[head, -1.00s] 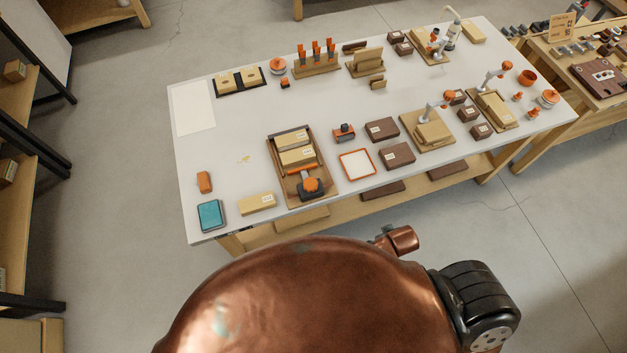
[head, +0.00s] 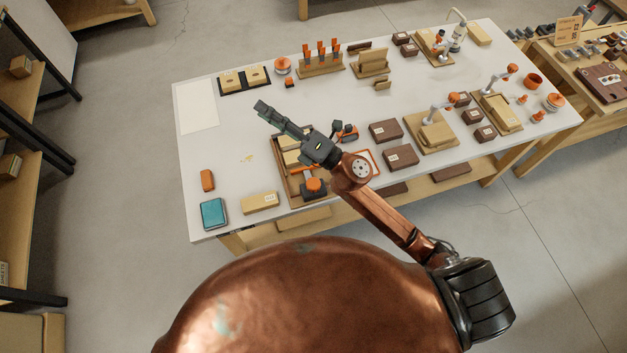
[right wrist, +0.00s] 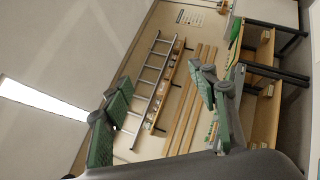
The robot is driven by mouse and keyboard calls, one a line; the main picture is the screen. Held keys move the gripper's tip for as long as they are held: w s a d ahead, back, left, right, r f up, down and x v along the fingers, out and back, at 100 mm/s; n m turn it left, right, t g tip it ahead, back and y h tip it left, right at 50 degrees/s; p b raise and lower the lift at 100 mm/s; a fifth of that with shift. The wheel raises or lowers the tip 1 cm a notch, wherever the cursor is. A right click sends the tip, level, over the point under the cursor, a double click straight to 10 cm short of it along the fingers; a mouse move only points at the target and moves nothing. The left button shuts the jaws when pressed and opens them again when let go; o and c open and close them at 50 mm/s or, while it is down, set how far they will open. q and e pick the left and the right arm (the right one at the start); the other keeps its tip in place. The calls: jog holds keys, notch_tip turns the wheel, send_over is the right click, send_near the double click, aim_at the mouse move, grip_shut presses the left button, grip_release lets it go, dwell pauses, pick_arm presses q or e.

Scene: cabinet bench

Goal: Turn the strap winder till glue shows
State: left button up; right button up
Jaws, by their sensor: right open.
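A wooden tray (head: 291,198) lies near the front of the white bench, with pale labelled blocks in it. At its front end sits a dark winder with an orange knob (head: 313,185), which looks like the strap winder. My right arm covers part of the tray and any strap there. No glue can be made out at the blocks. My right gripper (head: 262,108) is above the bench, beyond the tray, pointing to the back left. In the right wrist view its fingers (right wrist: 160,112) are spread and empty. My left gripper is not in view.
A teal box (head: 213,213), a pale block (head: 260,202) and an orange block (head: 207,180) stand left of the tray. Dark blocks (head: 401,157) and an orange-rimmed frame lie to its right.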

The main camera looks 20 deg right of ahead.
jog(key=s+a+f+n+g+y, duration=0.35)
jog(key=s+a+n+g, duration=0.35)
jog(key=a+n+g, duration=0.55)
jog(key=n+g+h, duration=0.3)
jog(key=n+h, duration=1)
jog(key=h, duration=0.6)
send_over(313, 183)
notch_tip(313, 183, down, 22)
jog(key=shift+f, duration=0.25)
jog(key=shift+d+f, duration=0.15)
jog(key=shift+f, duration=0.1)
notch_tip(313, 183, down, 7)
jog(key=shift+f+p, duration=0.1)
jog(key=shift+p, duration=0.25)
